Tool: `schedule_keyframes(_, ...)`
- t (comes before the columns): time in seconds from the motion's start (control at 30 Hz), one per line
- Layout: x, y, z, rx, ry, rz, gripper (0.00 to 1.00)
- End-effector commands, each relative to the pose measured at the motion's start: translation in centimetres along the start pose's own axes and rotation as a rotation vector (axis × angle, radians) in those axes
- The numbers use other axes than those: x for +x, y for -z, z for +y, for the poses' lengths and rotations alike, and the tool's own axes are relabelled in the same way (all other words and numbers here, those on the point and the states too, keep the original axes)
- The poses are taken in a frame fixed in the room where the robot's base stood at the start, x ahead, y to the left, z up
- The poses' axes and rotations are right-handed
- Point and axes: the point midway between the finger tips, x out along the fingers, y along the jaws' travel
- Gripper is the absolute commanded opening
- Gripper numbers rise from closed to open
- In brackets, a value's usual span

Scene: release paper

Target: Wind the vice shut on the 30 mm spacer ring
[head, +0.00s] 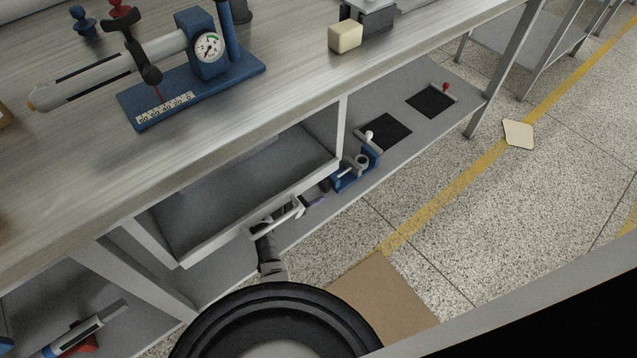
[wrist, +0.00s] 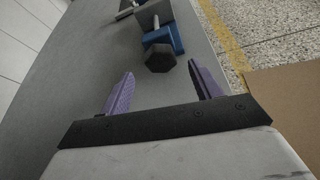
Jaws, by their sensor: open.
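The blue vice (head: 343,181) stands on the lower shelf under the workbench. In the wrist view the vice (wrist: 168,36) lies straight ahead, with its dark hexagonal knob (wrist: 159,58) facing me. A small grey ring (head: 361,159) shows at the vice in the head view, likely the spacer ring. I cannot tell whether the jaws touch it. My gripper (head: 316,200) is low over the shelf, just left of the vice. In the wrist view my gripper (wrist: 161,77) is open, its purple fingers apart and empty, with the knob between and beyond their tips.
An open grey drawer or tray (head: 240,200) hangs under the benchtop beside my arm. Two black mats (head: 385,132) lie on the shelf beyond the vice. A gauge press (head: 208,48) stands on the bench. A brown board (head: 385,295) lies on the floor in front.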

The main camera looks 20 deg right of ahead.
Motion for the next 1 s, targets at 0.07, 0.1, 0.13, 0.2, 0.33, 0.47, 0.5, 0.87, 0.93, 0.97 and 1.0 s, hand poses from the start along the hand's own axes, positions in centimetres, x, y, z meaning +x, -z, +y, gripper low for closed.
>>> schedule_keyframes(0.07,-2.2,-0.7,0.2,-0.002,-0.003,0.000,0.64)
schedule_keyframes(0.1,-3.0,-0.7,0.1,-0.003,-0.003,0.000,0.64)
schedule_keyframes(0.13,-3.6,-0.7,0.1,-0.003,-0.003,0.000,0.64)
schedule_keyframes(0.2,-5.0,-0.6,0.2,-0.001,-0.003,0.000,0.64)
schedule_keyframes(0.33,-7.0,-0.4,0.1,-0.002,-0.003,0.001,0.64)
schedule_keyframes(0.47,-8.1,-0.2,0.0,0.000,0.000,0.000,0.64)
schedule_keyframes(0.5,-8.2,-0.2,0.0,0.000,0.000,0.000,0.64)
schedule_keyframes(0.87,-8.4,0.0,0.0,0.001,0.001,-0.001,0.64)
schedule_keyframes(0.93,-8.3,-0.1,0.1,0.004,0.002,0.000,0.64)
schedule_keyframes(0.97,-8.2,-0.2,0.1,0.006,0.004,0.000,0.64)
schedule_keyframes(1.0,-8.1,-0.3,0.2,0.011,0.007,0.001,0.64)
